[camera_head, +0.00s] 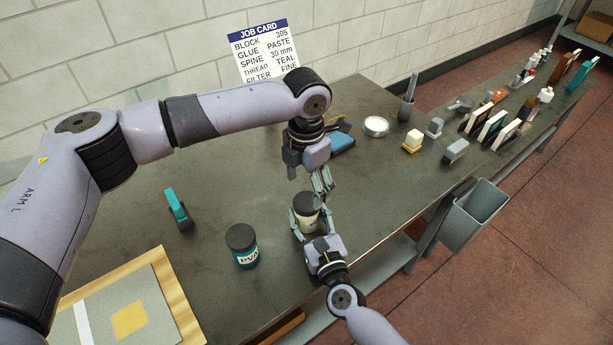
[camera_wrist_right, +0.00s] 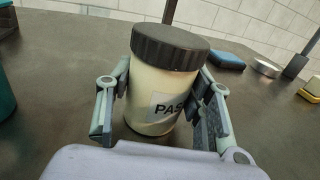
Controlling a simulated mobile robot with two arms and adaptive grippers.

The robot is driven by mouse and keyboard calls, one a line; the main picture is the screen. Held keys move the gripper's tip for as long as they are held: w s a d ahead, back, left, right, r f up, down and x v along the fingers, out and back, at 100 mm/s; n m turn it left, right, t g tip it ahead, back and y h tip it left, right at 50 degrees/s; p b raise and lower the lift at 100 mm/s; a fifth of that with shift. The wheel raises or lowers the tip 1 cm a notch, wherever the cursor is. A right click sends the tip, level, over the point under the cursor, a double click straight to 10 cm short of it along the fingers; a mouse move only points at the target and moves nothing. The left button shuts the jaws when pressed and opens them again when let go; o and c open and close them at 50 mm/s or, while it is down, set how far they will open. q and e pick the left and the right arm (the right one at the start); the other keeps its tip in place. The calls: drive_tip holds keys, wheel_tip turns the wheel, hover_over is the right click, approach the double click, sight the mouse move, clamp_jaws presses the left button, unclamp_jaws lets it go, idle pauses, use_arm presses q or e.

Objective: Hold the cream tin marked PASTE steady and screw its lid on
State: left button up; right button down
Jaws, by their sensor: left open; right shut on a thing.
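The cream tin marked PASTE (camera_head: 308,223) stands upright on the dark bench; it also shows in the right wrist view (camera_wrist_right: 150,98). A dark lid (camera_wrist_right: 170,46) sits on its top and looks level; I cannot tell how tight it is. My right gripper (camera_head: 311,224) is shut around the tin's body, one finger on each side. My left gripper (camera_head: 324,190) is open just above the dark lid (camera_head: 306,202), fingers pointing down.
A teal PVA jar (camera_head: 242,247) stands to the left of the tin. A teal tool (camera_head: 177,207) and a board with grey cover (camera_head: 150,285) lie further left. A blue block (camera_head: 343,143) and round tin (camera_head: 376,126) are behind. The bench's front edge is close to the right arm.

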use_arm(q)
drive_tip(key=n, duration=0.6)
drive_tip(key=shift+d+r, duration=0.1)
drive_tip(key=shift+r, duration=0.15)
drive_tip(key=n, duration=0.4)
drive_tip(key=shift+r+n, duration=0.15)
drive_tip(key=shift+n, duration=0.15)
drive_tip(key=n, duration=0.4)
drive_tip(key=shift+r, duration=0.2)
drive_tip(key=n, duration=0.4)
drive_tip(key=shift+r+n, duration=0.15)
drive_tip(key=shift+n, duration=0.25)
drive_tip(key=n, duration=0.6)
drive_tip(key=shift+r+n, duration=0.25)
drive_tip(key=shift+n, duration=0.05)
drive_tip(key=n, duration=0.4)
drive_tip(key=shift+r, duration=0.15)
drive_tip(key=n, duration=0.4)
drive_tip(key=shift+r, duration=0.2)
drive_tip(key=n, duration=0.5)
drive_tip(key=shift+r, duration=0.15)
